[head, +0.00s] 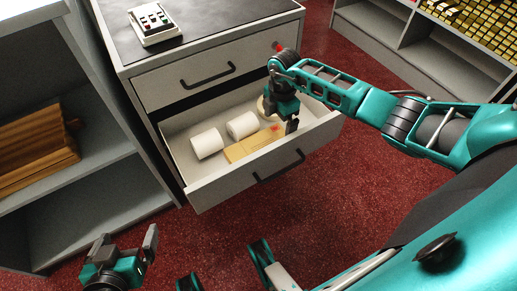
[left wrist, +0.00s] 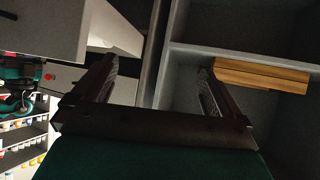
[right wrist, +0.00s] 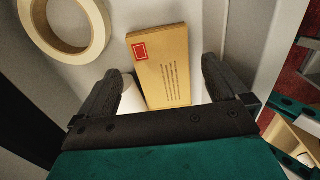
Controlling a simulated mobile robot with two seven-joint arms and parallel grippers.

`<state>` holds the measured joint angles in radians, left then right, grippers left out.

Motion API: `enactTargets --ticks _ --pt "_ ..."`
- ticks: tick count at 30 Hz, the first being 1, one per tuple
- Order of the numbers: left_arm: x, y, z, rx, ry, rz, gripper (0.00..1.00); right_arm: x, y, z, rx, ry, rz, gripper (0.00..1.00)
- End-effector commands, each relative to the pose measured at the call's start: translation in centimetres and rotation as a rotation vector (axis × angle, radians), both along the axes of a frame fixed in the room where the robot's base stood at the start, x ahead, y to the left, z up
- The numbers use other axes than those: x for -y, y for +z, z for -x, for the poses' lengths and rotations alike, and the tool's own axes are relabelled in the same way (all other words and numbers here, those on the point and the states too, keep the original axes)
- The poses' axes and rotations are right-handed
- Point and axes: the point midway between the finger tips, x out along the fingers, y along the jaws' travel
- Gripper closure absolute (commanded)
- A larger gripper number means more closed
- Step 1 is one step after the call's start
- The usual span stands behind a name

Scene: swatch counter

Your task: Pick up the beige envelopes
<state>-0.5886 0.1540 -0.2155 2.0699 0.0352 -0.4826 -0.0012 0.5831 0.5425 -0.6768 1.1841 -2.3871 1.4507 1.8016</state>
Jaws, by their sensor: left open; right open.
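The beige envelopes (head: 247,148) lie in a stack in the open drawer (head: 250,176) in the head view. In the right wrist view the top envelope (right wrist: 162,62) shows a red stamp mark and printed lines. My right gripper (head: 282,122) is over the drawer at the stamped end of the envelopes. In its wrist view the open fingers (right wrist: 160,75) stand to either side of the envelopes, with no grip on them. My left gripper (head: 125,250) is open and empty, low in front of the cabinet, away from the drawer.
Two white rolls (head: 208,143) lie in the drawer beside the envelopes. A tape ring (right wrist: 65,25) lies close by. A device with buttons (head: 155,24) stands on the cabinet top. Wooden boards (head: 40,147) lie on the left shelf. The red floor before the drawer is clear.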

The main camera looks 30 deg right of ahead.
Motion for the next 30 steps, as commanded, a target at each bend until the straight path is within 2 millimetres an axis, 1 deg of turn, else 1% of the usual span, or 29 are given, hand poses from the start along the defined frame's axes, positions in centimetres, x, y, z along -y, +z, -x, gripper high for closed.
enactTargets --ticks 1,5,10,12,15,23,26,30 --pt "0.0 -0.3 0.1 -0.003 0.000 0.001 0.00 0.0 -0.6 0.0 0.001 -0.001 -0.001 0.00" --pt "0.1 -0.5 0.1 -0.004 -0.001 0.002 0.00 0.0 -1.4 0.0 0.001 0.000 -0.002 0.00" --pt "0.4 -1.7 0.1 -0.013 -0.004 0.009 0.00 -0.3 -4.1 0.0 0.001 0.000 -0.003 0.00" --pt "0.7 -1.6 0.1 -0.012 -0.005 0.017 0.00 -0.3 -5.1 0.0 0.000 -0.001 -0.003 0.00" --pt "1.0 -1.6 0.0 -0.013 -0.007 0.023 0.00 -0.3 -5.9 -0.1 0.001 0.001 -0.003 0.00" --pt "1.2 -0.9 -0.3 -0.001 -0.011 0.027 0.00 -0.3 -6.0 -0.1 0.002 0.001 -0.002 0.00" --pt "1.2 -0.9 -0.4 0.000 -0.011 0.028 0.00 -0.3 -6.0 -0.1 0.002 0.001 -0.002 0.08" --pt "1.2 -0.9 -0.4 0.001 -0.011 0.025 0.00 -0.3 -6.0 -0.1 0.002 0.001 -0.002 0.21"
